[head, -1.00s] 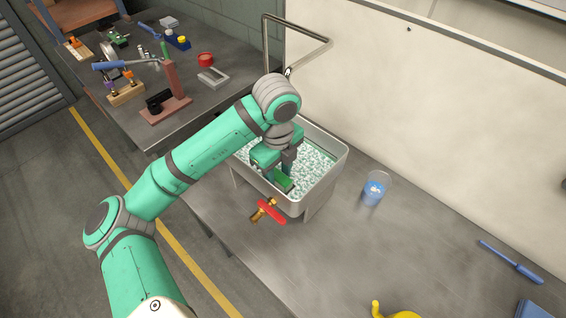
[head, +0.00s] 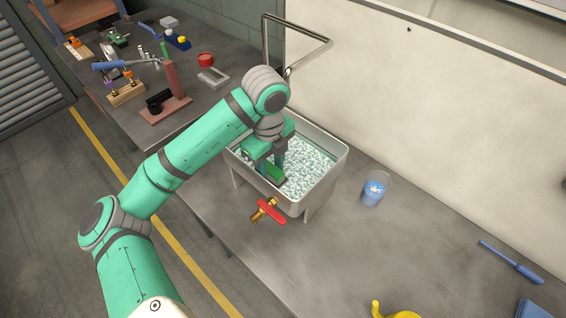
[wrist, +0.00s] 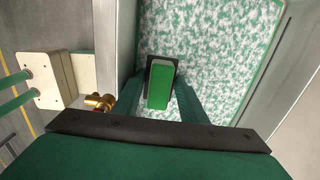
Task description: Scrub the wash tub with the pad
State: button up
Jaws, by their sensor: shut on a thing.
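The wash tub (head: 331,167) is a grey metal basin on legs on the steel bench, its inside covered with speckled white and green. It also shows in the wrist view (wrist: 127,60). My gripper (head: 275,165) reaches down inside the tub, near its left side. It is shut on a green pad (head: 276,174) with a dark edge, low over the speckled surface. The pad also shows between the fingers in the wrist view (wrist: 160,86). I cannot tell whether the pad touches the tub floor.
A brass valve with a red handle (head: 270,211) sticks out at the tub's front. A bent metal faucet pipe (head: 300,28) rises behind it. The bench between the cup and the blue-handled tool (head: 512,262) is clear.

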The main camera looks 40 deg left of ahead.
jog(key=shift+s+d+r, duration=0.1)
jog(key=shift+d+r, duration=0.05)
jog(key=shift+d, duration=0.55)
jog(key=shift+d+r, duration=0.15)
jog(key=shift+d, duration=0.5)
notch_tip(320, 180, up, 14)
jog(key=shift+f, duration=0.2)
dwell(0.7)
